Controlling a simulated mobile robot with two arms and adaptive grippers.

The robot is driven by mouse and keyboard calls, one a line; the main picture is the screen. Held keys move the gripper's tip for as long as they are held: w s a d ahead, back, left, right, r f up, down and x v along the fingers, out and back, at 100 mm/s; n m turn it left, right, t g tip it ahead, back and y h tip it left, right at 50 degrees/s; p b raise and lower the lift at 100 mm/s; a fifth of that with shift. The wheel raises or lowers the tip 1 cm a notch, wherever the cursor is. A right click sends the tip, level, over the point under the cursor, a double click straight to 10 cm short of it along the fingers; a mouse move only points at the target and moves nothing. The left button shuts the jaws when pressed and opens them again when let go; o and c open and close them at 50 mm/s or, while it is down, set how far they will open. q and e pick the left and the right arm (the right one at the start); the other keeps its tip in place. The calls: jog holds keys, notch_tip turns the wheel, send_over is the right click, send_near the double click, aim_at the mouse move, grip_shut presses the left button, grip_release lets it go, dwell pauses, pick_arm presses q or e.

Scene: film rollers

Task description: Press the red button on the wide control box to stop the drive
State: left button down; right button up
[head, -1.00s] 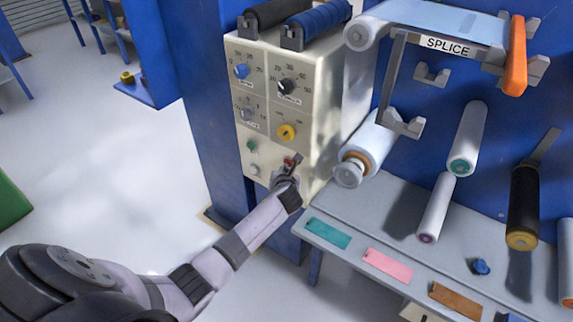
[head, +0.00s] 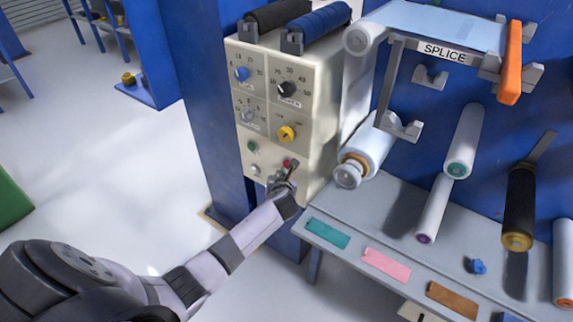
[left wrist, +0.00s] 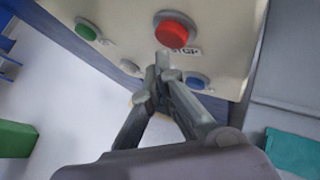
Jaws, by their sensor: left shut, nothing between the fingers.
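The wide control box (head: 310,145) is cream coloured, with several knobs on its front and a row of buttons at the bottom. The red button (left wrist: 174,30) sits above a label in the left wrist view; in the head view it shows as a small red spot (head: 287,163). My left gripper (left wrist: 161,58) is shut and empty. Its fingertips are just below the red button in the wrist view; I cannot tell whether they touch the panel. In the head view the left gripper (head: 290,170) covers part of the panel's lower right. My right gripper is not in view.
A grey shelf (head: 400,215) with coloured tags and a blue knob stands right of the box. Rollers hang on the blue wall above it. Open floor lies left.

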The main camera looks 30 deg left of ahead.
pick_arm(q)
jog(key=s+p, duration=0.4)
jog(key=s, duration=0.1)
jog(key=shift+a, duration=0.2)
dwell(0.8)
jog(key=s+d+f+n+g+h, duration=0.25)
jog(key=s+f+n, duration=0.45)
jog(key=s+f, duration=0.5)
jog(key=s+d+f+n+g+h, duration=0.2)
jog(key=s+d+f+n+g, duration=0.15)
jog(key=s+f+n, duration=0.6)
jog(key=s+d+f+n+g, duration=0.1)
jog(key=s+f+n, duration=0.3)
jog(key=s, duration=0.5)
jog(key=s+d+f+n+g+h, duration=0.1)
jog(key=s+d+f+n, duration=0.3)
jog(key=s, duration=0.6)
jog(key=s+d+f+n+g+h, duration=0.1)
jog(key=s+f+n, duration=0.4)
jog(key=s, duration=0.5)
jog(key=shift+d+f, duration=0.55)
jog(key=shift+d, duration=0.25)
